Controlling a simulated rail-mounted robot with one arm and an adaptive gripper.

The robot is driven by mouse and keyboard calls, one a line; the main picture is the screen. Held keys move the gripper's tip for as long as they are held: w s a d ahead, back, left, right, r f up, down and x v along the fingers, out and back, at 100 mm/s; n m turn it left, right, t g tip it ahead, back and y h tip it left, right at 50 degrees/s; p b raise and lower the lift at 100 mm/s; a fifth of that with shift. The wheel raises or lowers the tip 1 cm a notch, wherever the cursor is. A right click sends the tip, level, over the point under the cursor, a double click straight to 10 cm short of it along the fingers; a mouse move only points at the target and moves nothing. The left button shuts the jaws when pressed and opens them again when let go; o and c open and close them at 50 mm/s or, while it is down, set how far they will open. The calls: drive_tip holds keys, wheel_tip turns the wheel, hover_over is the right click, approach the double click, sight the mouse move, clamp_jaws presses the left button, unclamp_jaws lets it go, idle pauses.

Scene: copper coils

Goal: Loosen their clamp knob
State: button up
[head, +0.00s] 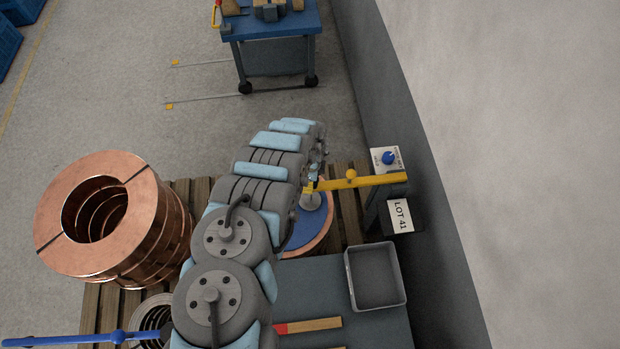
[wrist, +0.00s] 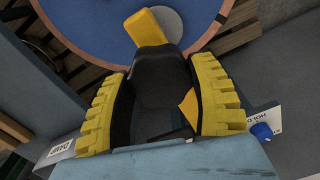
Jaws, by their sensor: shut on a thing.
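A yellow clamp arm (head: 375,181) reaches left from a dark post at the wall side, over a coil with a blue top (head: 308,229). A small yellow ball sits on the arm. My gripper (head: 313,184) is at the arm's left end, mostly hidden by my own arm. In the wrist view my gripper (wrist: 160,100) has yellow-toothed fingers on both sides of a dark shape over the yellow arm (wrist: 147,26). It is shut on what seems to be the clamp knob, whose outline I cannot clearly tell. The blue coil top (wrist: 90,30) lies beyond.
A blue dial box (head: 387,159) and a LOT 41 label (head: 400,215) are close to the right of the gripper. A grey bin (head: 375,277) stands nearer. Stacked copper coils (head: 100,215) stand left, with a blue clamp arm (head: 60,341) in front. A blue cart (head: 270,30) stands behind.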

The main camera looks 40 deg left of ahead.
drive_tip(key=n, duration=0.5)
drive_tip(key=shift+n, duration=0.3)
drive_tip(key=n, duration=0.9)
drive_tip(key=shift+n+b, duration=0.35)
drive_tip(key=shift+n, duration=0.05)
drive_tip(key=n+b, duration=0.1)
drive_tip(key=n, duration=0.4)
drive_tip(key=shift+f, duration=0.1)
drive_tip(key=n+b, duration=0.2)
drive_tip(key=n, duration=0.3)
drive_tip(key=n+b, duration=0.1)
drive_tip(key=n, duration=0.4)
drive_tip(key=shift+b, duration=0.3)
drive_tip(key=n+b, duration=0.1)
drive_tip(key=n, duration=0.4)
drive_tip(key=n+b, duration=0.1)
drive_tip(key=n, duration=0.4)
drive_tip(key=shift+n, duration=0.3)
